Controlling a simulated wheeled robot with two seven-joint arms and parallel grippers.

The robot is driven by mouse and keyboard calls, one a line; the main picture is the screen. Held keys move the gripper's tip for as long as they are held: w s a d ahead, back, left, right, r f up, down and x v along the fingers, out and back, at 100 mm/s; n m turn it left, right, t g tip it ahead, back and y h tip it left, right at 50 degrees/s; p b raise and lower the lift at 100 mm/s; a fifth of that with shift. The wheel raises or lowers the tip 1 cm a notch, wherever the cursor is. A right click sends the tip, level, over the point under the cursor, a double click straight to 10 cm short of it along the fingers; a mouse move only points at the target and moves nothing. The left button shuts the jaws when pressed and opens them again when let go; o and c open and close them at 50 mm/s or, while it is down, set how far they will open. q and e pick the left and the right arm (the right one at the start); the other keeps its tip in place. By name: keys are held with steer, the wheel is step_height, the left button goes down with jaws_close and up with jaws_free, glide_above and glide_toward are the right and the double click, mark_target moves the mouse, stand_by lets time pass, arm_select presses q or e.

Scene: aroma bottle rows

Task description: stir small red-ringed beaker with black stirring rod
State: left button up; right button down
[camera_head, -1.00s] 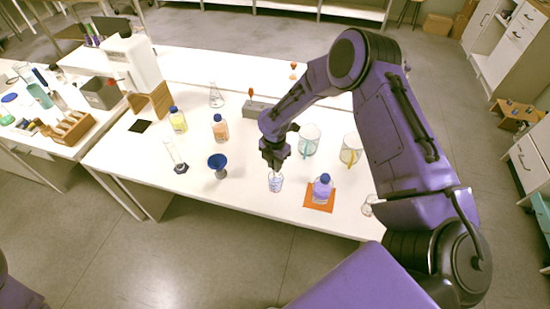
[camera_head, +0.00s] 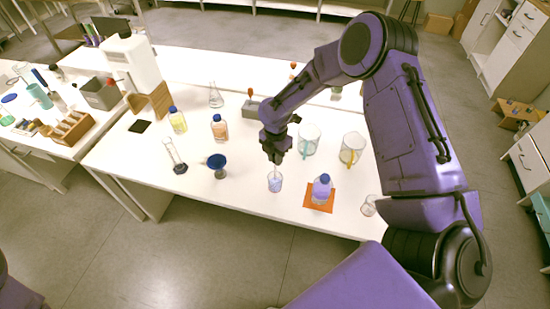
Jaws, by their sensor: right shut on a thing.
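A small clear beaker (camera_head: 275,184) with pale violet-blue liquid stands near the front edge of the white table; a red ring is too small to make out. My right gripper (camera_head: 276,159) points down just above this beaker and is shut on the stirring rod (camera_head: 276,169). The rod is thin and hard to see; it runs down toward the beaker mouth, and I cannot tell how deep its tip is. My left gripper is out of view.
A bottle with violet contents (camera_head: 321,189) stands on an orange mat (camera_head: 319,206) to the right. Two larger beakers (camera_head: 308,141) (camera_head: 351,150) stand behind. A blue-topped funnel-like vessel (camera_head: 217,163) is to the left. A small glass (camera_head: 369,206) sits at the right edge.

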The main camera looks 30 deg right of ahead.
steer(key=shift+r, duration=2.75)
